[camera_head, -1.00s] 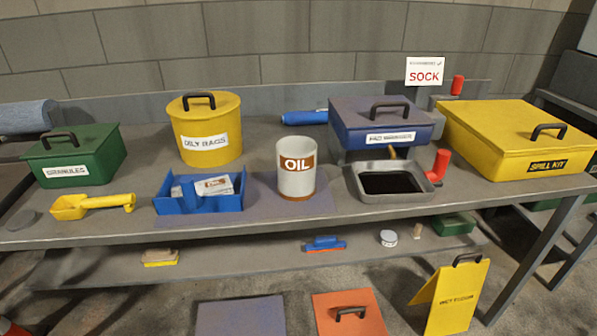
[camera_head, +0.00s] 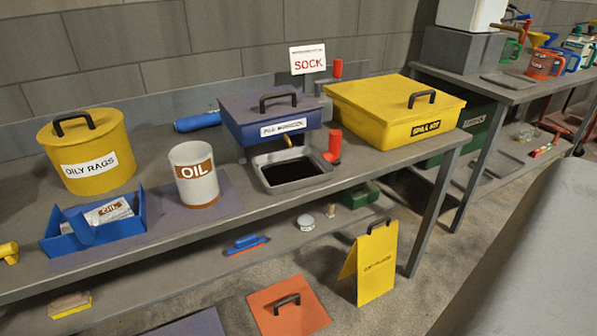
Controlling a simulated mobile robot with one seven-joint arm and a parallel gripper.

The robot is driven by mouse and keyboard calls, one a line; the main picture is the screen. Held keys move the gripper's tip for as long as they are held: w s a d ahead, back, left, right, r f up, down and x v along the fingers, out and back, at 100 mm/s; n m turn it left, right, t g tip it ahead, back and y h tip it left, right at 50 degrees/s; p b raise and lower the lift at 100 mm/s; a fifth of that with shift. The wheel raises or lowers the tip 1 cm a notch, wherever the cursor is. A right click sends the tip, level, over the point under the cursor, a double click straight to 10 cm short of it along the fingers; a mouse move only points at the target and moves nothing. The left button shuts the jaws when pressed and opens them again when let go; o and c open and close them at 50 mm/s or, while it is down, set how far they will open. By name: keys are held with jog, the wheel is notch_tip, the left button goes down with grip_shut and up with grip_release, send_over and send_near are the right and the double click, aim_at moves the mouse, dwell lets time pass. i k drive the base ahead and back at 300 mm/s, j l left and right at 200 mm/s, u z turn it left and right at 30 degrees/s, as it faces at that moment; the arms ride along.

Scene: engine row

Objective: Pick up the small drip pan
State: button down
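A small grey square pan (camera_head: 297,186) with a dark inside sits on the workbench (camera_head: 225,215) near its front edge, and it looks like the drip pan. It stands just in front of and below the blue lidded box (camera_head: 270,120), under a small brass spout (camera_head: 289,140). A red-handled part (camera_head: 333,147) stands right beside its back right corner. The white OIL can (camera_head: 195,188) is to its left, apart from it. My gripper is not in view, and nothing is seen holding the pan.
A yellow SPILL KIT box (camera_head: 390,112) is right of the pan. A blue tray (camera_head: 95,232) and yellow OILY RAGS bin (camera_head: 88,160) stand left. A yellow floor sign (camera_head: 374,265) and orange lid (camera_head: 288,308) are in front of the bench. Another bench (camera_head: 520,90) is far right.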

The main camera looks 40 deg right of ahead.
aim_at(289, 170)
jog(key=l+z, duration=0.25)
jog(key=l, duration=0.3)
jog(key=l+z, duration=0.25)
jog(key=l, duration=0.25)
jog(key=i+l+z, duration=0.25)
jog(key=l, duration=0.25)
jog(key=l+z, duration=0.25)
jog(key=l, duration=0.25)
jog(key=i, duration=0.05)
